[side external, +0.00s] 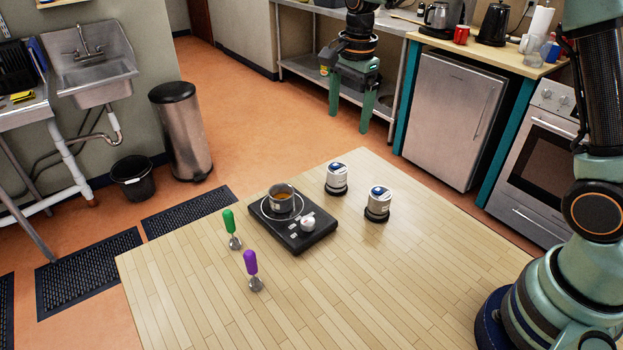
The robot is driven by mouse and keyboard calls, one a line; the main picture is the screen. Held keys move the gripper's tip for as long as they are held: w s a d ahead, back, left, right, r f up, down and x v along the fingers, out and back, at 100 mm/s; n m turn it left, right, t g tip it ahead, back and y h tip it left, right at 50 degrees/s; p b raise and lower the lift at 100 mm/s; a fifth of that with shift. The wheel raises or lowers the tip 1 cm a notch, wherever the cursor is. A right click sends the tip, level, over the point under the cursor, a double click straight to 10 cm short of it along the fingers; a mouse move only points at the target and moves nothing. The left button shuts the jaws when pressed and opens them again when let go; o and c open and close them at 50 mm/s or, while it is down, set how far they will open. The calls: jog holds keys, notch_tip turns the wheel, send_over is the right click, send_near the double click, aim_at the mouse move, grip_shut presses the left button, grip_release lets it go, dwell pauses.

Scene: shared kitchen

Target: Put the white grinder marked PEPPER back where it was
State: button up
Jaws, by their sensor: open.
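Two white grinders with dark blue markings stand upright on the wooden table (190,290), each on a black round base. One grinder (337,177) is farther back, right of the hot plate; the other grinder (379,199) is nearer and to its right. The lettering is too small to read, so I cannot tell which one is marked PEPPER. My gripper (349,128) is open and empty, fingers pointing down, high in the picture and apart from both grinders.
The table's front and right areas are clear.

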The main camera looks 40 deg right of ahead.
jog(key=s+r+n+t, duration=0.2)
jog(key=s+r+n, duration=0.1)
jog(key=s+n, duration=0.5)
jog(key=s+r+n+t, duration=0.2)
jog(key=s+n, duration=0.6)
jog(key=s, duration=0.2)
jog(key=shift+s+d+r+n+t, duration=0.15)
jog(key=shift+s+r+n+t, duration=0.1)
jog(key=shift+r+n+t, duration=0.15)
